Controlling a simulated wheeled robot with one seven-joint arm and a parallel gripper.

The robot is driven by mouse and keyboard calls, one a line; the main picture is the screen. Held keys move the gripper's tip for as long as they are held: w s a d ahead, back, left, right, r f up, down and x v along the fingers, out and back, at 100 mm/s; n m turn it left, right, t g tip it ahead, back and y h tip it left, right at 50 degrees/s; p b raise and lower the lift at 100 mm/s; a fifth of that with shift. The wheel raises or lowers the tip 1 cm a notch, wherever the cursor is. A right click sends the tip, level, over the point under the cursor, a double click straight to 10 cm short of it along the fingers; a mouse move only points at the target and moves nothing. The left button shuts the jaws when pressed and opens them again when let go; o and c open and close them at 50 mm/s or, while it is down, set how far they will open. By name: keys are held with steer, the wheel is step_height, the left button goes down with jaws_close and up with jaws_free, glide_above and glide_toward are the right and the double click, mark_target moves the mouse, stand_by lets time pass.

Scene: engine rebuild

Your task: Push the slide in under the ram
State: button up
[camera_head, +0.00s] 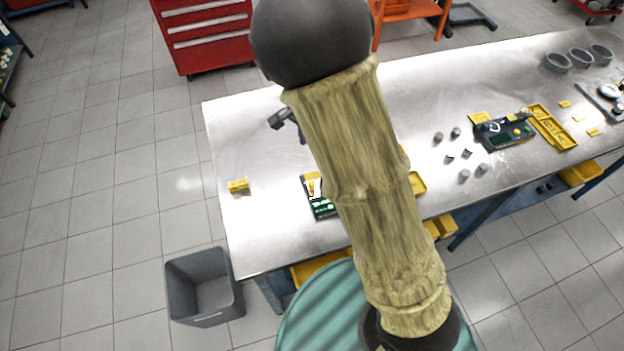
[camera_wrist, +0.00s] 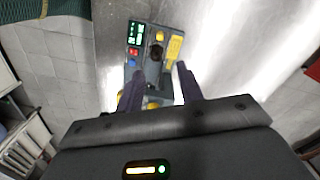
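A dark bench unit (camera_wrist: 146,68) shows in the wrist view, with a green display, red and blue buttons, a yellow knob, a black round part (camera_wrist: 156,51) and a yellow label plate (camera_wrist: 175,47). I cannot tell surely which part is the slide or the ram. My gripper (camera_wrist: 159,70) has its two dark fingers apart, over the unit's lower part, with nothing clearly held between them. I cannot tell whether a finger touches the unit. In the head view the unit (camera_head: 320,207) is partly hidden by my arm, and most of my gripper is hidden too.
The metal bench (camera_head: 240,130) is bare around its left end, apart from a small yellow block (camera_head: 238,186). Small grey cylinders (camera_head: 464,176), another dark unit (camera_head: 505,134), a yellow tray (camera_head: 552,128) and grey rings (camera_head: 580,58) stand rightward. A grey bin (camera_head: 204,287) is on the floor.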

mark_target(312, 183)
step_height(312, 183, down, 18)
steer(key=shift+r+p, duration=0.25)
steer(key=shift+p, duration=0.65)
jaws_close()
